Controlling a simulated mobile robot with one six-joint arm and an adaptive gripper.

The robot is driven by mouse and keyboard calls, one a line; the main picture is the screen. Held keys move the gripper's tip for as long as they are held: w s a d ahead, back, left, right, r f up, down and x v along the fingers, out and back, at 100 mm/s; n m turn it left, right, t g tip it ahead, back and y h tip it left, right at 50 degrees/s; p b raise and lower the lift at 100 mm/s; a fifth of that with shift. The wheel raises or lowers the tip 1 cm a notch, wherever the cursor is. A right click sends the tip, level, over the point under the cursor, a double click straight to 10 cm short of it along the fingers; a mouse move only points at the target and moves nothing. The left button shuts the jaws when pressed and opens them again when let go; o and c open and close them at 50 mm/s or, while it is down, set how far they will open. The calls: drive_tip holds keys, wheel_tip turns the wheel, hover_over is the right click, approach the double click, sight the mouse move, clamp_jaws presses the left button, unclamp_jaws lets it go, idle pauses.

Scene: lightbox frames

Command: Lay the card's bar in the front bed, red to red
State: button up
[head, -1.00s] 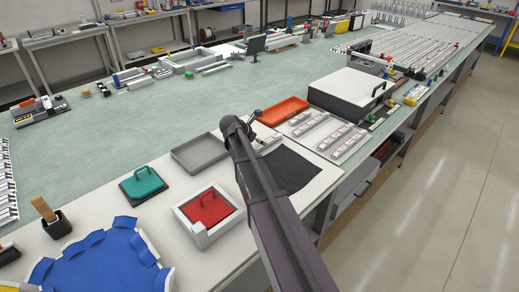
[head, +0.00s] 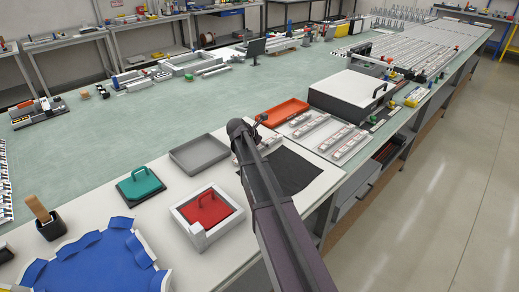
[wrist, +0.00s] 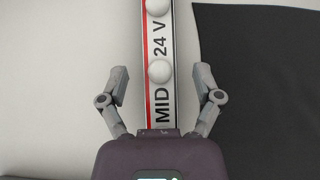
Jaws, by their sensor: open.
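In the wrist view a narrow white bar (wrist: 160,40) runs up the picture on the pale bench top. It has a red stripe along its left edge, white round knobs and the printing "MID 24 V". My gripper (wrist: 161,82) is open, with one finger on each side of the bar and apart from it. Its height above the bar is hard to judge. In the head view my arm hides most of the gripper and much of this spot. I cannot pick out the card or the front bed for certain.
A black mat (head: 290,172) lies just right of the bar. Around are a grey tray (head: 198,155), an orange tray (head: 285,112), a teal handled plate (head: 140,185), a red handled plate in a white frame (head: 207,208) and several similar bars (head: 345,137).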

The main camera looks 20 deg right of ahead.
clamp_jaws()
drive_tip(key=shift+r, duration=0.15)
wheel_tip(320, 180, up, 4)
drive_tip(key=p, duration=0.4)
drive_tip(key=shift+f, duration=0.2)
drive_tip(key=s, duration=0.5)
drive_tip(key=s+a, duration=0.1)
drive_tip(key=s, duration=0.4)
drive_tip(key=s+r+p, duration=0.1)
drive_tip(key=s, duration=0.5)
drive_tip(key=shift+a, duration=0.15)
